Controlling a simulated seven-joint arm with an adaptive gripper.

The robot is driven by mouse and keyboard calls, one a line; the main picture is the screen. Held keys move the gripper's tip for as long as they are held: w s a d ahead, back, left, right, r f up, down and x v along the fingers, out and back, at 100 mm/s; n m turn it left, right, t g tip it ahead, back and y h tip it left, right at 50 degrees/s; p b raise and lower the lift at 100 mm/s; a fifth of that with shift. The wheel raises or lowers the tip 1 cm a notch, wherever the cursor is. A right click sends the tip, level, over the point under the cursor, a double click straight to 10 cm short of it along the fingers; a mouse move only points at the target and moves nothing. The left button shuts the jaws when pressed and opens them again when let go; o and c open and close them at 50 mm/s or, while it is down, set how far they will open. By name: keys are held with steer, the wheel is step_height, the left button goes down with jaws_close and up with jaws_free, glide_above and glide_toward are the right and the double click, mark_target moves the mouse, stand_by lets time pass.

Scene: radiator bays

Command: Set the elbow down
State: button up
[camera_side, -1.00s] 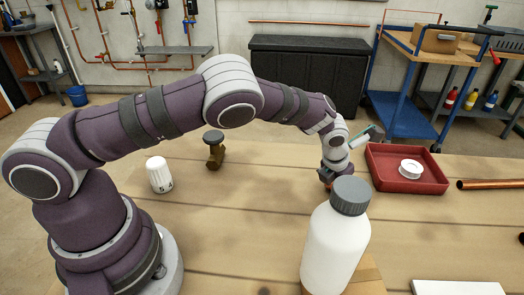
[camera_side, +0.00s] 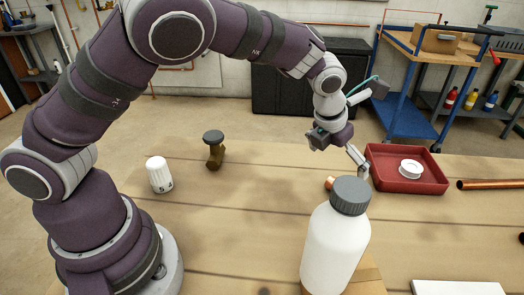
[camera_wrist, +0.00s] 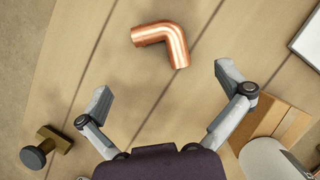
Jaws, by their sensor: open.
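The copper elbow (camera_wrist: 166,41) lies on the wooden table, seen whole in the wrist view. In the side view only a small copper end of the elbow (camera_side: 329,183) shows behind the white bottle's cap. My gripper (camera_wrist: 165,82) is open and empty, with its two fingers spread wide and the elbow beyond their tips, apart from them. In the side view my gripper (camera_side: 345,160) hangs above the table, over and behind the bottle.
A white bottle (camera_side: 335,245) with a grey cap stands in front of the elbow. A red tray (camera_side: 405,183) with a white roll (camera_side: 410,169) is to the right. A brass valve (camera_side: 214,152) and a white thermostatic head (camera_side: 159,175) stand left. A copper pipe (camera_side: 492,184) lies far right.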

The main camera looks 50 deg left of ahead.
steer(key=s+a+r+n+h, duration=0.1)
steer(key=s+a+r+n, duration=0.3)
steer(key=n, duration=0.5)
steer(key=s+a+r+n+h, duration=0.1)
steer(key=s+a+r+n, duration=0.1)
steer(key=s+r+n, duration=0.6)
steer(key=s+a+n+y, duration=0.1)
steer(key=s+n, duration=0.3)
steer(key=n, duration=0.5)
steer(key=s+a+f+n+t+y, duration=0.1)
steer(key=s+a+n, duration=0.1)
steer(key=n, duration=0.8)
steer(key=shift+s+a+f, duration=0.2)
steer(key=shift+s+a, duration=0.1)
steer(key=shift+s, duration=0.6)
